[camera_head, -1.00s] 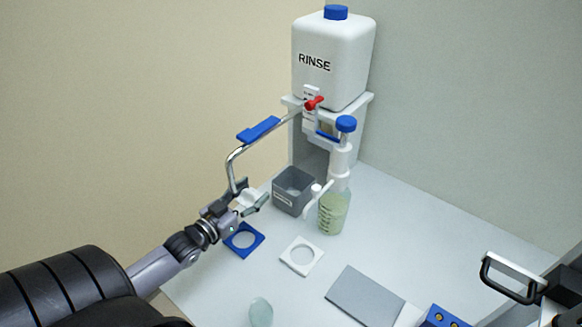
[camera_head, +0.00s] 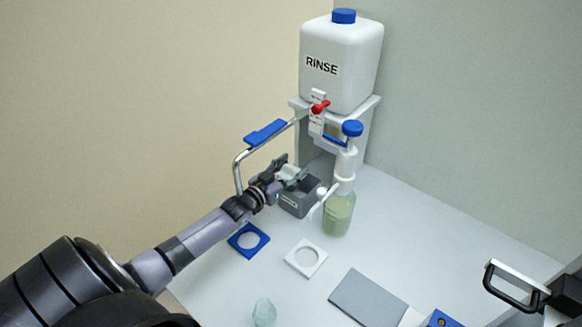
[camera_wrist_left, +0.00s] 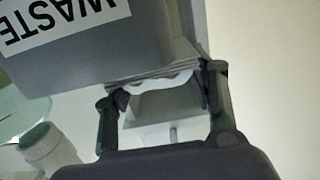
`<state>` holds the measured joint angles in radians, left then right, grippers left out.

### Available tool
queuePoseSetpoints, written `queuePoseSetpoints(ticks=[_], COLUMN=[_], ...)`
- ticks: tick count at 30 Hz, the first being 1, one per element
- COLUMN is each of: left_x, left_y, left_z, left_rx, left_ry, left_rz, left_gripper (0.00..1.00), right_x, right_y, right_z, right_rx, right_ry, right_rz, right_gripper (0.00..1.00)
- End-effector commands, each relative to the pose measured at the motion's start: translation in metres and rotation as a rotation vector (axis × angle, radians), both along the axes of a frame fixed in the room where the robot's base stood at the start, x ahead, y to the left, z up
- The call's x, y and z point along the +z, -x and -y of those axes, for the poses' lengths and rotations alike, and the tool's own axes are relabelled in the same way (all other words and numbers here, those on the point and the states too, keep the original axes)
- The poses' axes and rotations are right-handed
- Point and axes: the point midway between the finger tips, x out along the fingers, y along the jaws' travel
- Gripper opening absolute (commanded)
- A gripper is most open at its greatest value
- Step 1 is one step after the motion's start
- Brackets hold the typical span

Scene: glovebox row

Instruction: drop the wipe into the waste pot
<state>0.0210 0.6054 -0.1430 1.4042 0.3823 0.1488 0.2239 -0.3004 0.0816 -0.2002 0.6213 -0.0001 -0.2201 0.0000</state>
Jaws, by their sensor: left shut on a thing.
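My left gripper (camera_head: 292,174) is shut on the wipe (camera_head: 288,171), a small whitish piece, and holds it at the waste pot. The wipe's pale ragged edge shows between the fingers in the left wrist view (camera_wrist_left: 155,83). The waste pot (camera_head: 298,207) is a small grey open box on the worktop, in front of the rinse stand. Its WASTE label shows upside down on its wall (camera_wrist_left: 95,62) in the left wrist view. The gripper covers part of the pot's mouth, so I cannot tell how far inside the wipe is.
The rinse tank (camera_head: 340,65) with a red tap stands behind. A blue-capped bottle (camera_head: 338,212) stands close right of the pot. A blue ring holder (camera_head: 249,240), a white one (camera_head: 306,258) and a grey plate (camera_head: 367,300) lie in front. A bent metal tube (camera_head: 238,170) passes close behind the gripper.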

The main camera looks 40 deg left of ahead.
Motion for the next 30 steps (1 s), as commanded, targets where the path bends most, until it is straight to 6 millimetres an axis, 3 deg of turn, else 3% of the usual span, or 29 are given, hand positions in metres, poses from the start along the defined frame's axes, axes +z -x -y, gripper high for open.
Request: queuePoseSetpoints(ticks=[13, 14, 21, 30], left_x=[-0.0078, -0.0076, -0.0064, -0.0064], left_y=[0.0000, 0.0000, 0.0000, 0.0000], left_z=[-0.0003, -0.0004, -0.0003, -0.0003], left_rx=[0.001, 0.001, 0.000, 0.000], left_ry=[0.000, 0.000, 0.000, 0.000], left_rz=[0.002, 0.002, 0.002, 0.002], left_gripper=[0.37, 0.53, 0.69, 0.72], right_x=[-0.0068, -0.0066, -0.0056, -0.0056], right_y=[0.0022, 0.0022, 0.0019, 0.0012], right_z=[0.0004, 0.0004, 0.0002, -0.0010], right_rx=[-0.001, -0.001, -0.001, -0.002], right_ry=[0.001, 0.001, 0.001, -0.001], right_rz=[-0.004, -0.004, -0.003, -0.002], right_gripper=[0.38, 0.38, 0.38, 0.38])
